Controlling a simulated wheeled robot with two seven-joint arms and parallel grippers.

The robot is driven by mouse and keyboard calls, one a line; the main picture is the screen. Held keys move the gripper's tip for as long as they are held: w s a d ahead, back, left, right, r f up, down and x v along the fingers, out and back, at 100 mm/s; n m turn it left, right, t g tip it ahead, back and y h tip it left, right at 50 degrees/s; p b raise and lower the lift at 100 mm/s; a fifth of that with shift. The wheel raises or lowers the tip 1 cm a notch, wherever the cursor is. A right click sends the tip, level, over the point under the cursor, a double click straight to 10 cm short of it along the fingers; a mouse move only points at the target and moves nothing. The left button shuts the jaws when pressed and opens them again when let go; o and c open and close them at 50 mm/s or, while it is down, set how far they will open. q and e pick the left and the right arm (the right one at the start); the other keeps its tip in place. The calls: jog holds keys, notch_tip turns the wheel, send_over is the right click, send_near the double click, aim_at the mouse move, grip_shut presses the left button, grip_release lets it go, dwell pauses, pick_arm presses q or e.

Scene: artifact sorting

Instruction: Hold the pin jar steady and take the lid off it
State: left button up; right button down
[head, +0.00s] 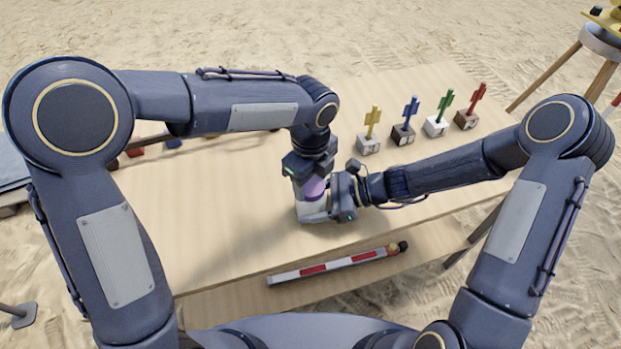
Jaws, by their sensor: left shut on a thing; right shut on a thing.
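The pin jar (311,208) is a whitish, upright container near the middle of the table, with a purple lid (315,188) at its top. My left gripper (309,180) comes down from above and is shut on the lid. My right gripper (324,208) reaches in from the right, low down, and is shut on the jar body. The two grippers hide much of the jar and lid. The lid appears at the jar's top; I cannot tell whether there is a gap between them.
Blocks with yellow (369,144), blue (403,135), green (435,127) and red (467,120) cactus-like figures stand along the table's back right. A red-and-white striped pole (340,263) lies on the lower shelf. Small red and blue things show behind my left arm. The front left tabletop is clear.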

pick_arm(q)
jog(key=n, duration=0.5)
jog(key=shift+n, duration=0.3)
jog(key=n, duration=1)
jog(key=shift+r+n, duration=0.1)
jog(key=shift+n, duration=0.3)
jog(key=n, duration=0.2)
jog(key=shift+n, duration=0.3)
jog(key=n, duration=0.5)
jog(key=shift+n, duration=0.3)
jog(key=n, duration=1)
jog(key=shift+n, duration=0.3)
jog(key=n, duration=0.3)
